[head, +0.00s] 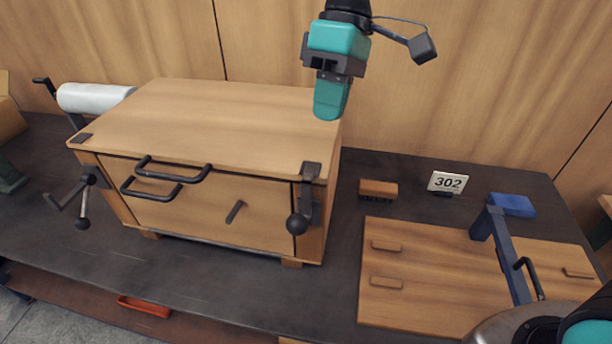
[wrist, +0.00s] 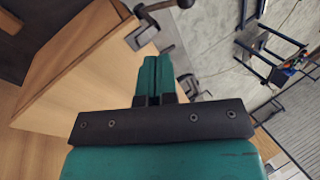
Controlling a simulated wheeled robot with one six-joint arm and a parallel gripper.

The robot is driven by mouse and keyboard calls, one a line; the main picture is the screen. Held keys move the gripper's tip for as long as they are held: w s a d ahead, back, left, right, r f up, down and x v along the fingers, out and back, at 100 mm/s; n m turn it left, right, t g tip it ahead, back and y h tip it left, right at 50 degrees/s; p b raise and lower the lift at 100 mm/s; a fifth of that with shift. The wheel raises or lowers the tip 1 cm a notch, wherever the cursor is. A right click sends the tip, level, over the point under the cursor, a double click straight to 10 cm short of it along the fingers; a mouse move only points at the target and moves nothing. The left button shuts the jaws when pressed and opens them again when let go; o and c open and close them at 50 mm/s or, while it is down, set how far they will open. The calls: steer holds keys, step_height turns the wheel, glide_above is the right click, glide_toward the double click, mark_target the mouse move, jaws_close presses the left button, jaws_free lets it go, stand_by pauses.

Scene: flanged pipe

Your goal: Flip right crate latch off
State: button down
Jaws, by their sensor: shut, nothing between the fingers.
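The wooden crate (head: 215,205) stands on the dark bench with its lid closed. Its right latch (head: 309,188) is a dark plate at the front right corner, with a lever hanging down to a black ball knob (head: 297,224). My gripper (head: 328,112) is above the crate's back right corner, pointing down, shut and empty, apart from the latch. In the wrist view my shut teal fingers (wrist: 154,72) partly cover the area near the latch plate (wrist: 142,37). The left latch (head: 85,187) has its lever sticking out at the front left corner.
Dark bar handles (head: 165,178) project from the crate's front. A white roll (head: 92,97) lies behind left. Dark bench between crate and board is clear.

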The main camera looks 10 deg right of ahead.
mark_target(302, 221)
steer(key=shift+f, duration=0.1)
steer(key=x, duration=0.9)
steer(key=s+a+x, duration=0.1)
steer(key=x, duration=0.3)
steer(key=shift+s, duration=0.15)
steer(key=shift+s+f+t+b, duration=0.1)
steer(key=shift+s+t+b, duration=0.15)
steer(key=shift+t+b, duration=0.1)
